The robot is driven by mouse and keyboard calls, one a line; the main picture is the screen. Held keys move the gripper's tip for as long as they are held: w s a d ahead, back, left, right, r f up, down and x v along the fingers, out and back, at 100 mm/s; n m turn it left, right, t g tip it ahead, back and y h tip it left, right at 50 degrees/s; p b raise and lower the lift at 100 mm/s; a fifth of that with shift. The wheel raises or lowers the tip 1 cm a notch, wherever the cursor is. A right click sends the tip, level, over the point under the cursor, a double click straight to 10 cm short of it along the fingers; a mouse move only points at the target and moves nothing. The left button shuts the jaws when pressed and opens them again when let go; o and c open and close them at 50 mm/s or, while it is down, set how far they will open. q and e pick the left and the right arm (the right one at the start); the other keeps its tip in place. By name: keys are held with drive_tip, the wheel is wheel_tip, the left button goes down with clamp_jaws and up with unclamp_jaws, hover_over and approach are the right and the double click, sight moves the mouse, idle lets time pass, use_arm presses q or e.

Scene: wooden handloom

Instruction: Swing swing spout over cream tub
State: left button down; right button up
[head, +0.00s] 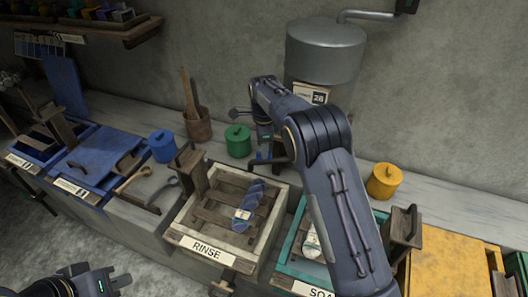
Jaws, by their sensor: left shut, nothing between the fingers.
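The grey metal tank (325,52) hangs on the back wall, with a tag reading 28 below it. My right arm reaches up from the lower right to just below and left of this tank. My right gripper (266,150) is there, above the back rim of the cream tub (197,250) labelled RINSE. Dark parts show around it, but I cannot clearly separate the swing spout from my gripper, nor see whether the fingers hold it. A blue striped item lies in the cream tub. My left gripper (122,281) is low at the left front, shut and empty.
A teal tub (283,281) stands right of the cream one, partly behind my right arm. Blue (163,146), green (238,141) and yellow (384,181) lidded pots stand along the back. A wooden utensil cup (198,126) and a blue lidded box (95,165) are at the left.

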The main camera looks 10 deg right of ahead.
wheel_tip(320, 180, up, 5)
drive_tip(key=shift+r, duration=0.15)
idle(0.4)
